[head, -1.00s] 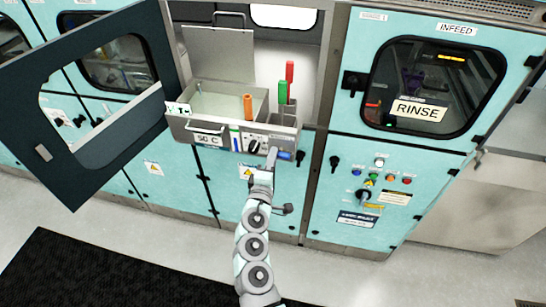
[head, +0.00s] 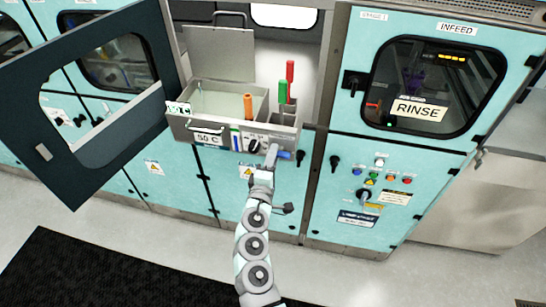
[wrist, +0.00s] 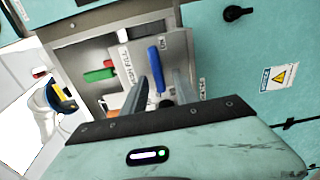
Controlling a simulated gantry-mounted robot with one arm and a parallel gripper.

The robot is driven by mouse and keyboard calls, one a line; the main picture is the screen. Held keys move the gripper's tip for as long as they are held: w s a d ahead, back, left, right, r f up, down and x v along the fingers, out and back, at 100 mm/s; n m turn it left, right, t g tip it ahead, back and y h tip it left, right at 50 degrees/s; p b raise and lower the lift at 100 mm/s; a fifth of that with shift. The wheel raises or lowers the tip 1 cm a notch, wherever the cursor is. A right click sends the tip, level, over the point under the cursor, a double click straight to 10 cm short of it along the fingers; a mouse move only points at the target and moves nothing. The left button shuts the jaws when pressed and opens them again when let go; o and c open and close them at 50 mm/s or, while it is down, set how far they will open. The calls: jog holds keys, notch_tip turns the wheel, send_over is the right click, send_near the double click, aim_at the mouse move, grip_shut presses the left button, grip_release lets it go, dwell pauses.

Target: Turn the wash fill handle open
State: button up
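The wash fill handle, a blue lever (head: 285,155), sits at the lower right front of the open grey tank unit and lies roughly sideways in the head view. The blue lever also shows in the wrist view (wrist: 155,66), beside a lettered white label (wrist: 127,66). My gripper (head: 272,150) is at the left end of the lever. In the wrist view my gripper's two fingers (wrist: 161,88) are apart, one on each side of the lever's near end. Whether either finger touches it I cannot tell.
A black knob (head: 254,146) is just left of my gripper. The tank (head: 205,134) holds an orange-handled item (head: 248,104); green (head: 283,92) and red (head: 290,70) handles stand beside it. A dark door (head: 30,95) hangs open at left. The rinse cabinet (head: 345,110) is at right.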

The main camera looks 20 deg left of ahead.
jog(key=shift+s, duration=0.1)
jog(key=s+d+b, duration=0.1)
jog(key=s+d, duration=0.1)
jog(key=s, duration=0.8)
jog(key=shift+s, duration=0.2)
jog(key=shift+f, duration=0.1)
